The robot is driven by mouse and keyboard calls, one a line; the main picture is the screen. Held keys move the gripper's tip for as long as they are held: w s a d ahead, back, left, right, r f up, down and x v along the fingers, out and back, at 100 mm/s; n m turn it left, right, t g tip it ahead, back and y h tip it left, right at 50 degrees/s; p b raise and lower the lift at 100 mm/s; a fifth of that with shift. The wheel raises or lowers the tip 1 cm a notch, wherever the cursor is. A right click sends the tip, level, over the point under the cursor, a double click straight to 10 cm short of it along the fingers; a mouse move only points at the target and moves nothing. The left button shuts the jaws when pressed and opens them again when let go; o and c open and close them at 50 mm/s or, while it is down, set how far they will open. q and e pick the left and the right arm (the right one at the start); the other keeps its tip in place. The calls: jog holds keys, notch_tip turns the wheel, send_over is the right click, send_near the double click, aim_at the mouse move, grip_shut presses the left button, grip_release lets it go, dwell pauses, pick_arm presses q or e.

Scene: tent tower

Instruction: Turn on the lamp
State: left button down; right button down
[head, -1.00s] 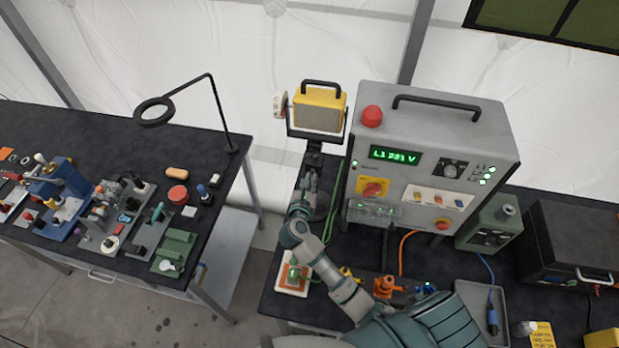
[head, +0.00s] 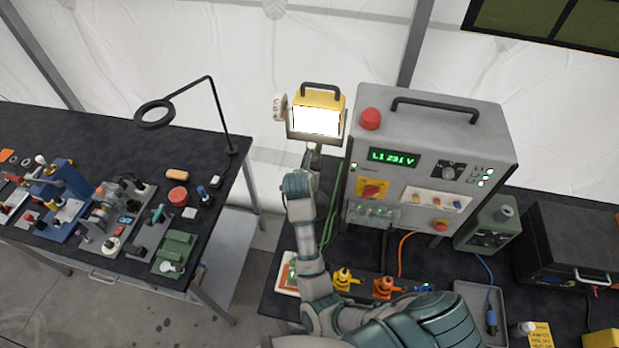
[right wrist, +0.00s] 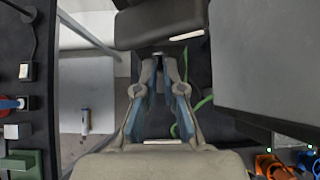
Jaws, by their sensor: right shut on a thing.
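The lamp (head: 318,121) is a yellow work light with a black handle, at the back of the right table, left of the grey power unit. Its front panel glows bright white. In the right wrist view its dark body (right wrist: 160,25) fills the top middle. My right gripper (right wrist: 160,62) is just below the lamp, its fingers shut on a part at the lamp's underside or stand; the exact grip is hard to see. In the head view the arm reaches up to just under the lamp and hides the lower stand. My left gripper is in no view.
The grey power unit (head: 430,150), with a lit green display and a red button, stands close right of the arm. Green cables (head: 333,215) run between them. The left table (head: 100,135) holds a magnifier arm and several tools.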

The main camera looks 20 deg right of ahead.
jog(key=shift+s+f, duration=0.15)
jog(key=shift+f, duration=0.3)
jog(key=c, duration=1.3)
grip_release()
jog(key=shift+w+d, duration=0.15)
jog(key=shift+w, duration=0.3)
jog(key=shift+s, duration=0.1)
